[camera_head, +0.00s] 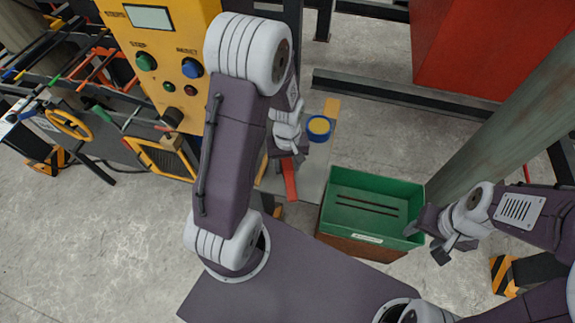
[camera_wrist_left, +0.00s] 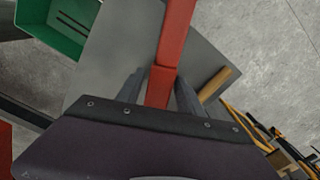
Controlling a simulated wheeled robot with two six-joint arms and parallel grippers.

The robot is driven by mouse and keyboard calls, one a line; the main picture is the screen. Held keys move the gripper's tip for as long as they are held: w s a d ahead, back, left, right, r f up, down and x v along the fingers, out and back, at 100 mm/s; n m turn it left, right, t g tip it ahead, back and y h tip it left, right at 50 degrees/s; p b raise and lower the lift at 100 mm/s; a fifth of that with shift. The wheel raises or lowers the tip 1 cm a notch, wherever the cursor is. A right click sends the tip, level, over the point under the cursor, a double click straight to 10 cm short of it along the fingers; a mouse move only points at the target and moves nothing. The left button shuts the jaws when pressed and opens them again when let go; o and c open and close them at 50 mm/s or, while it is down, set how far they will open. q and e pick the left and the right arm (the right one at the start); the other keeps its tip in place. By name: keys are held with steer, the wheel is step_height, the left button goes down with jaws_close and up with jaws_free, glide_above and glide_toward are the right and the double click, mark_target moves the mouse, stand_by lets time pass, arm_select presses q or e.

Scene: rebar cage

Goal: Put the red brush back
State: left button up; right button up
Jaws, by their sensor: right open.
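The red brush (camera_head: 290,180) shows below my left gripper in the head view, over the grey surface of a small stand. In the left wrist view, its red bar (camera_wrist_left: 174,45) runs from the top edge down between the two dark fingers of my left gripper (camera_wrist_left: 160,78). The left gripper (camera_head: 287,153) is partly hidden by its own arm in the head view. I cannot tell whether its fingers press on the brush or stand around it. My right gripper (camera_head: 441,240) is open and empty, just right of the green bin.
A green bin (camera_head: 340,222) stands right of the grey stand (camera_head: 312,172), which carries a blue and yellow round object (camera_head: 319,127). A yellow control panel (camera_head: 165,50) is at upper left. A slanting post (camera_head: 500,120) stands on the right. Bare floor lies at lower left.

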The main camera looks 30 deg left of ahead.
mark_target(287, 165)
arm_select(q)
steer(key=shift+a, duration=0.1)
step_height(287, 165, up, 12)
steer(key=p, duration=0.2)
steer(key=s+d+m, duration=0.1)
steer(key=s+m, duration=0.1)
steer(key=s+d+f+m, duration=0.1)
steer(key=s+d+m, duration=0.1)
steer(key=s+d+f+m+t, duration=0.1)
steer(key=s+m, duration=0.1)
steer(key=m, duration=0.1)
steer(key=shift+s+d+f, duration=0.15)
steer(key=shift+s+f, duration=0.05)
steer(key=shift+s, duration=0.1)
steer(key=shift+w, duration=0.25)
steer(key=shift+s, duration=0.1)
